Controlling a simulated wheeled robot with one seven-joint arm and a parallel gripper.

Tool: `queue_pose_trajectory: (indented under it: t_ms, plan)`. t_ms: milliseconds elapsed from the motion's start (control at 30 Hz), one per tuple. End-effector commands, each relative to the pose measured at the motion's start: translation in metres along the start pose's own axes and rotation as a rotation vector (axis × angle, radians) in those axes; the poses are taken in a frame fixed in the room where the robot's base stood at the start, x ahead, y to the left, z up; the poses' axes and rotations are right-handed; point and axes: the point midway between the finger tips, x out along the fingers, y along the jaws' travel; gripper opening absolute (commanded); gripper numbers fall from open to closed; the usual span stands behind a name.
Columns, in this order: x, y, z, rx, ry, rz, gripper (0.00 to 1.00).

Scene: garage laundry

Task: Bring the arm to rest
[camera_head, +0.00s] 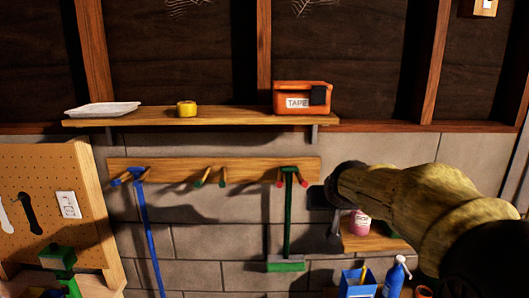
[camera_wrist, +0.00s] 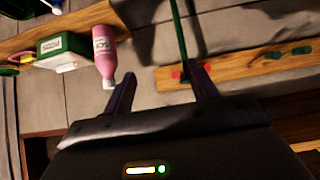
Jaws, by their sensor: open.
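My arm reaches in from the right in the head view, and its dark gripper (camera_head: 322,198) is in front of the block wall, right of the green-handled tool (camera_head: 287,225). In the wrist view my gripper (camera_wrist: 163,88) shows two dark fingers spread apart, with nothing between them. A pink bottle (camera_wrist: 104,50) appears beyond the left finger. The peg rail (camera_wrist: 240,70) lies beyond the right finger. In the head view my arm partly hides the pink bottle (camera_head: 360,222) and its small shelf (camera_head: 372,242).
An upper shelf (camera_head: 225,118) holds a white tray (camera_head: 103,109), yellow tape (camera_head: 186,108) and an orange box (camera_head: 302,97) marked TAPE. A blue-handled tool (camera_head: 148,225) hangs left. A pegboard (camera_head: 45,185) stands far left. A blue container (camera_head: 357,285) and spray bottle (camera_head: 396,275) are below my arm.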

Motion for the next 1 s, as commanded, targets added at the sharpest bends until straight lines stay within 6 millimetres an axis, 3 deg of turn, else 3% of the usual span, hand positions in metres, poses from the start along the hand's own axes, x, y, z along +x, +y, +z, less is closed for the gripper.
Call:
queue_pose_trajectory:
  t_ms: [33,300,500,600,733,1000]
  plan:
    - [0.016,0.000,0.037,0.000,-0.048,0.000,0.58]
    - [0.053,-0.001,0.199,0.000,-0.296,-0.001,0.58]
    - [0.059,-0.001,0.320,0.001,-0.479,0.000,0.58]
    - [0.055,-0.001,0.364,0.002,-0.549,0.000,0.58]
    - [0.050,-0.001,0.390,0.002,-0.594,0.000,0.58]
    - [0.048,-0.001,0.391,0.002,-0.597,0.000,0.58]
